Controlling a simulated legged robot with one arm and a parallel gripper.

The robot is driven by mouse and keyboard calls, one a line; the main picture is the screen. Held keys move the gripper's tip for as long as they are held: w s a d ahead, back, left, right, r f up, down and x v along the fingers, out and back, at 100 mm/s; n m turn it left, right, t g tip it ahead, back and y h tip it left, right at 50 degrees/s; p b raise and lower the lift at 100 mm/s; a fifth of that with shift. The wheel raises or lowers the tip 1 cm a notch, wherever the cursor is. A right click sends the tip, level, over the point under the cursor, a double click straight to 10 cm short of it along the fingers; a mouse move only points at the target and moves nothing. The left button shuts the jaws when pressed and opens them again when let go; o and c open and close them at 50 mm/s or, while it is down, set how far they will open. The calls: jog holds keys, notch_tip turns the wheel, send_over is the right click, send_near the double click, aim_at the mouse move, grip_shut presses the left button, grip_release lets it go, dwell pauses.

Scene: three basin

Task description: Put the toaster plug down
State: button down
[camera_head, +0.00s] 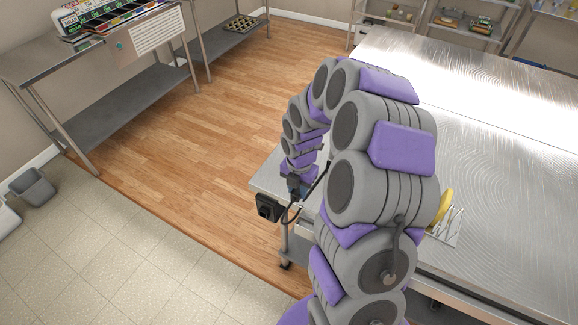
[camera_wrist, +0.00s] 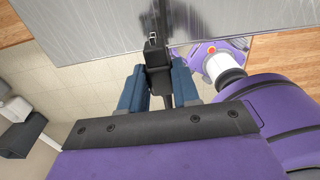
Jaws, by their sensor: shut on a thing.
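My gripper (camera_head: 294,178) is near the left corner of the steel table (camera_head: 500,170), partly hidden by my arm in the head view. In the wrist view my gripper (camera_wrist: 159,90) has its two blue fingers on either side of a black plug (camera_wrist: 155,57), shut on it. The plug also shows in the head view (camera_head: 293,186), small and dark, below the fingers. A thin black cord (camera_head: 288,217) curves near it. In the wrist view the plug overlaps the table's edge; its height above the top is unclear. I cannot make out the toaster.
A black box-like fitting (camera_head: 267,207) is at the table's left edge, close to the plug. A yellow thing (camera_head: 446,205) on a pale rack-like item sits right of my arm. The far tabletop is clear. Another steel table (camera_head: 100,70) stands at upper left, with open floor between.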

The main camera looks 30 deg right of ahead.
jog(key=w+d, duration=0.1)
jog(key=w, duration=0.3)
jog(key=w+d+f+b, duration=0.1)
jog(key=w, duration=0.4)
jog(key=w+d, duration=0.1)
jog(key=w, duration=0.4)
jog(key=shift+w+d+f+b, duration=0.2)
jog(key=shift+d+f+b, duration=0.05)
jog(key=shift+d+b, duration=0.15)
jog(key=shift+s+f+b, duration=0.1)
jog(key=shift+f+b, duration=0.35)
jog(key=shift+f, duration=1.25)
jog(key=shift+f, duration=0.1)
jog(key=c, duration=0.8)
grip_release()
